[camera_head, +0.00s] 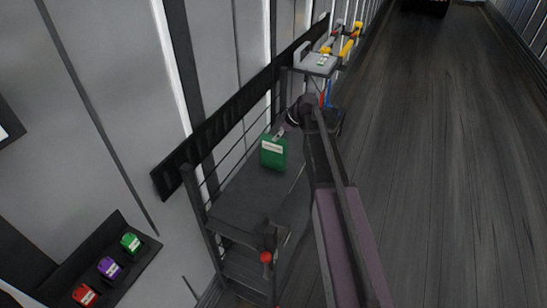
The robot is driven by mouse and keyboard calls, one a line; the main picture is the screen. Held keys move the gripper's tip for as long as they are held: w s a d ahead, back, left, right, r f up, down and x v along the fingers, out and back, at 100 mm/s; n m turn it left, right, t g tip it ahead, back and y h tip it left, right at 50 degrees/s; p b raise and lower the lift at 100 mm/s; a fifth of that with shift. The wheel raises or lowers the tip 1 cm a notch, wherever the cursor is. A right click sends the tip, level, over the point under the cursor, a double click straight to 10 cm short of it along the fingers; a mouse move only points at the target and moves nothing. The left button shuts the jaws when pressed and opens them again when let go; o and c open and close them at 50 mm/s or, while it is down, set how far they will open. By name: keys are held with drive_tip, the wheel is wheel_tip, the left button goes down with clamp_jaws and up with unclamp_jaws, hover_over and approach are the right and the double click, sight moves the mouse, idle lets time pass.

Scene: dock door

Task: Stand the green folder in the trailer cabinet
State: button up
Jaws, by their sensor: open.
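The green folder (273,154), with a white label, appears upright on the dark top of a shelf unit (247,203) with thin side rails against the wall. I cannot tell whether this unit is the trailer cabinet. My gripper (280,133) is at the folder's upper edge, reaching in from the upper right. It is open, but its fingers are small and dark here, and I cannot tell whether they touch the folder. My arm covers part of the unit's right side.
A dark wall tray (103,262) at lower left holds red, purple and green labelled items. A red knob (266,257) is at the unit's near corner. A light grey stand (315,66) and yellow and red items (349,42) are farther back. The floor (450,170) at right is clear.

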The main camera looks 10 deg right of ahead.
sight(272, 141)
drive_tip(key=shift+a+f, duration=0.1)
drive_tip(key=shift+f, duration=0.1)
idle(0.3)
drive_tip(key=b+x, duration=0.1)
drive_tip(key=x, duration=0.1)
drive_tip(key=b+x, duration=0.1)
drive_tip(key=shift+s+a+b, duration=0.1)
drive_tip(key=shift+s+b, duration=0.15)
drive_tip(key=shift+b, duration=0.1)
drive_tip(key=shift+b+x, duration=0.9)
drive_tip(key=shift+x, duration=0.2)
drive_tip(key=shift+c, duration=0.2)
drive_tip(key=shift+r, duration=0.1)
clamp_jaws()
